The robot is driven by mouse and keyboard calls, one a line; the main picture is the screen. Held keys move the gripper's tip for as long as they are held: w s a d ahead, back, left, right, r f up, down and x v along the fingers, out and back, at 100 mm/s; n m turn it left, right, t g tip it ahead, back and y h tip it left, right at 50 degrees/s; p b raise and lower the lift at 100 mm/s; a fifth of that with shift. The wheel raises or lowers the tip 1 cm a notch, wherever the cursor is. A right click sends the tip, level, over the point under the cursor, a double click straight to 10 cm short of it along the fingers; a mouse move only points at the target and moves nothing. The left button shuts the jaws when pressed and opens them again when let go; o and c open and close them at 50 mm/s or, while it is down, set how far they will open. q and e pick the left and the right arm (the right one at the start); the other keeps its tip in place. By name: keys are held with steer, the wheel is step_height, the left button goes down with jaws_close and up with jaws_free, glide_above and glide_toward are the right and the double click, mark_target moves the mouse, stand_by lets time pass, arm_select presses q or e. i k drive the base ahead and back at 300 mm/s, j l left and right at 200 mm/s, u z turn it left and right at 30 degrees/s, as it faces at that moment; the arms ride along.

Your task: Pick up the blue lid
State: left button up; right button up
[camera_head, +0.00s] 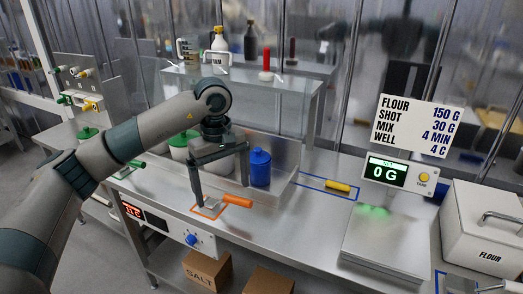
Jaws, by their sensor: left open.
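A blue canister (260,171) stands upright on the steel counter, and its blue lid (260,154) with a small knob is on top. My left gripper (222,190) is open and points down, just left of the canister. Its nearer finger comes down by the orange-handled tool, and its other finger is close to the canister's left side. I cannot tell whether that finger touches it. No object shows between the fingers.
An orange-handled tool (236,201) lies at an orange outline, and a yellow-handled tool (338,186) lies in a blue outline. A scale (384,240) reads 0 G. A white flour bin (485,225) stands right. A green-lidded container (179,148) is behind my left arm.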

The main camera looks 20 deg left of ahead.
mark_target(258, 156)
steer(key=i, duration=1)
